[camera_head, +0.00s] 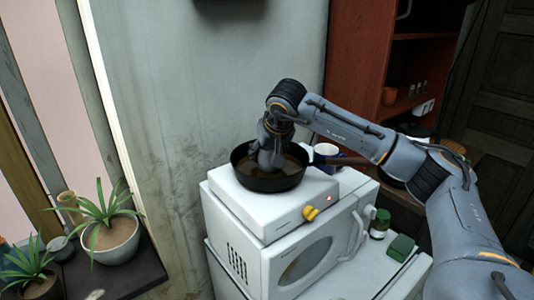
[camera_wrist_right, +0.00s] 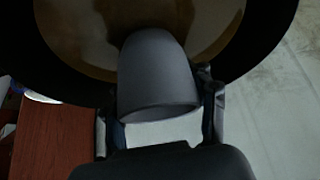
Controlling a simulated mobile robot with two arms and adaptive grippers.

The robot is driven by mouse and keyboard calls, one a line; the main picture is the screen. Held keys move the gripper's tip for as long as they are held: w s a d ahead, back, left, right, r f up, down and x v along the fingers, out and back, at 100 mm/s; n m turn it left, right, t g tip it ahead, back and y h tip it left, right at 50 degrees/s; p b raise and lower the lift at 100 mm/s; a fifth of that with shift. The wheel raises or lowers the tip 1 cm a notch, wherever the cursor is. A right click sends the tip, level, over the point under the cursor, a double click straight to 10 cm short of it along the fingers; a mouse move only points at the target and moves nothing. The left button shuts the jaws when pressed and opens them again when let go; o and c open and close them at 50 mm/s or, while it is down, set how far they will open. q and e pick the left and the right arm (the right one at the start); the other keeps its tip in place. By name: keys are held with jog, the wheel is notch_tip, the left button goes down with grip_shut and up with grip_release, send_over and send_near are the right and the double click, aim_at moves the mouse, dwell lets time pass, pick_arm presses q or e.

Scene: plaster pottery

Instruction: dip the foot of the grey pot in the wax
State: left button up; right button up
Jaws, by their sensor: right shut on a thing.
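The black pan (camera_head: 264,184) holds dark amber wax (camera_head: 292,167) and stands on a white hot plate (camera_head: 270,206). In the right wrist view the wax (camera_wrist_right: 88,40) shows as a brown pool inside the black rim. My right gripper (camera_head: 267,150) reaches down over the pan. It is shut on the grey pot (camera_wrist_right: 158,75), with one finger on each side. The pot's wide end is near the gripper and its narrower end points towards the wax. I cannot tell whether the pot touches the wax. My left gripper is not in view.
A white cup (camera_head: 326,151) stands just behind the pan. A jar (camera_head: 380,223) and green block (camera_head: 401,247) are to the right. Potted plants (camera_head: 108,239) stand at left.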

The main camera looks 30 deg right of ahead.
jog(key=shift+s+f, duration=0.1)
dwell(0.4)
jog(key=shift+r+p, duration=0.85)
jog(key=shift+r, duration=0.2)
dwell(0.4)
jog(key=shift+r, duration=0.1)
notch_tip(320, 180, up, 8)
jog(key=p, duration=0.6)
jog(key=shift+r+p, duration=0.2)
jog(key=shift+p, duration=0.2)
